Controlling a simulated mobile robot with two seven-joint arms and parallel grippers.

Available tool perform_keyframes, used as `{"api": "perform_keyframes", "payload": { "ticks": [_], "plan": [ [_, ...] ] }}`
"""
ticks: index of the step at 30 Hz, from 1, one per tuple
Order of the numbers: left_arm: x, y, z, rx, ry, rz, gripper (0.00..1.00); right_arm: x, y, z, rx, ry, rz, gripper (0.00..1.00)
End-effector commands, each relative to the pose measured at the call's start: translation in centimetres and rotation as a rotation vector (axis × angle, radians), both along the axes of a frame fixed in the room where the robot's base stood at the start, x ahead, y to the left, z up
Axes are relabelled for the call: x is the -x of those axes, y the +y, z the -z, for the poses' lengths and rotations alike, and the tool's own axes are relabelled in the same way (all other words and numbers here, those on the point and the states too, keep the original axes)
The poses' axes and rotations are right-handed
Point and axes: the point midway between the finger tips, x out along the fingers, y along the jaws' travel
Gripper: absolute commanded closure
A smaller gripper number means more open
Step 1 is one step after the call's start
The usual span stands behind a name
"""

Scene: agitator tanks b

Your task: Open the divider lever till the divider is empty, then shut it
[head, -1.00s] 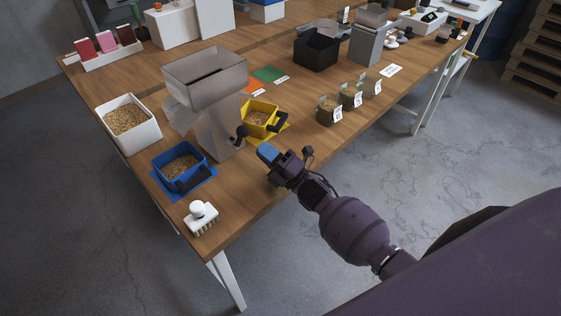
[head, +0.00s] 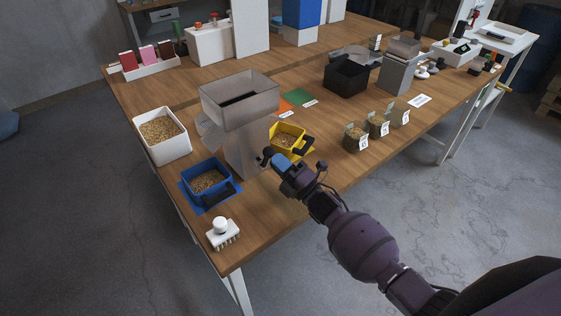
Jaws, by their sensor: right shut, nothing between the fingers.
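The divider (head: 240,108) is a grey hopper on a grey body on the wooden table. A dark slot shows at the bottom of its hopper and I see no grain in it. Its lever ends in a black knob (head: 266,153) at the body's right side. My right gripper (head: 273,160), with blue fingers, is shut and empty, right at the knob. I cannot tell whether it touches it. A blue bin (head: 190,184) and a yellow bin (head: 274,134), both holding grain, stand at either side of the divider. My left gripper is out of view.
A white bin (head: 183,149) of grain stands left of the divider. Several labelled grain bags (head: 355,139) and a black bin (head: 347,80) stand farther right. The table's front edge runs below my right arm.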

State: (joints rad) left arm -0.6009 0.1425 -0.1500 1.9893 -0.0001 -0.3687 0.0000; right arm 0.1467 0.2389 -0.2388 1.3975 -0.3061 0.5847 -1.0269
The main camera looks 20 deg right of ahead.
Motion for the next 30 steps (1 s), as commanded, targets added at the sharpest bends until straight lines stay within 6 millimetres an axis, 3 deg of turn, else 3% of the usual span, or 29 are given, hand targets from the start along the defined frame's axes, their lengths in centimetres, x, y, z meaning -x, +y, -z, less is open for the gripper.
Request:
{"api": "perform_keyframes", "payload": {
  "ticks": [3,10,30],
  "plan": [
    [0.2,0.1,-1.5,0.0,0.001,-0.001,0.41,-0.6,0.2,-1.1,0.019,0.045,0.0,1.0],
    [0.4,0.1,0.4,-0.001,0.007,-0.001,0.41,-2.7,1.0,-1.9,0.019,0.049,0.0,1.0],
    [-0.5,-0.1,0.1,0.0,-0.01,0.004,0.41,-2.9,0.1,-2.1,0.019,0.047,0.001,1.0]
  ]
}}
